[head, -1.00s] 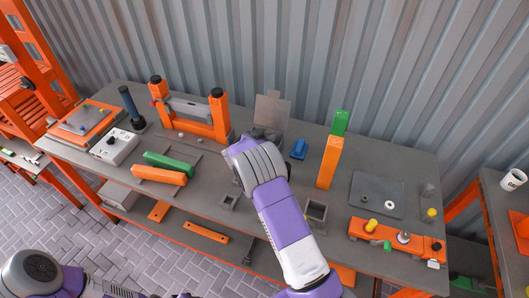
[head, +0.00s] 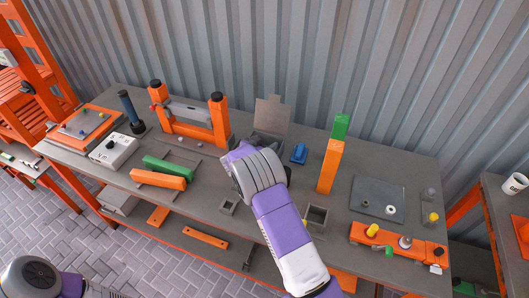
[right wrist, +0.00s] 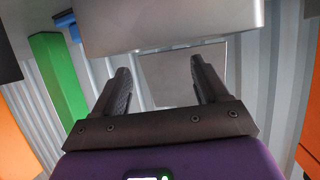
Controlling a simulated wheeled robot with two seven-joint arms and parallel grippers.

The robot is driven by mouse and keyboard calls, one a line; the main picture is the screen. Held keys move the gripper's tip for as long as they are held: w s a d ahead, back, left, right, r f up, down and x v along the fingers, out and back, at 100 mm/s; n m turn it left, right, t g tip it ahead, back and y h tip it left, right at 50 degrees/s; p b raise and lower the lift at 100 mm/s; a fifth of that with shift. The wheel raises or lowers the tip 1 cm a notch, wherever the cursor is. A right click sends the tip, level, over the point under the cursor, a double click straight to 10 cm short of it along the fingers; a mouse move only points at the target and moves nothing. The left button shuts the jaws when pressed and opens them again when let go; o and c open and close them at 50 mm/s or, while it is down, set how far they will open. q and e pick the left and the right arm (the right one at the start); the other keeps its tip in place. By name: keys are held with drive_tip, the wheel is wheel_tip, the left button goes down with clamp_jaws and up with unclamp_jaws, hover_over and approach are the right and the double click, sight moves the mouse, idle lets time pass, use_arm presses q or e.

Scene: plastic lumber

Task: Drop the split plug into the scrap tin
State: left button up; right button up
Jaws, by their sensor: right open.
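My right gripper (right wrist: 164,82) is open in the right wrist view, with its two dark fingers apart and nothing seen between them. A grey metal box (right wrist: 185,22) fills the top of that view, close to the fingers, with a flat grey plate (right wrist: 185,75) beyond. In the head view my right wrist hides the fingers; it is in front of a grey tin with a raised lid (head: 271,112), probably the scrap tin. I cannot pick out the split plug for certain. My left gripper is out of view.
A tall orange block (head: 329,166) stands right of my right wrist, near a blue piece (head: 299,153). Small grey open boxes (head: 228,205) (head: 316,217) sit near the front edge. An orange frame (head: 191,125) stands behind left; an orange block with plugs (head: 398,244) lies front right.

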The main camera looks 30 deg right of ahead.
drive_tip(key=v, duration=0.6)
drive_tip(key=shift+s+a+r+p, duration=0.15)
drive_tip(key=shift+a+p, duration=0.15)
drive_tip(key=shift+p, duration=0.05)
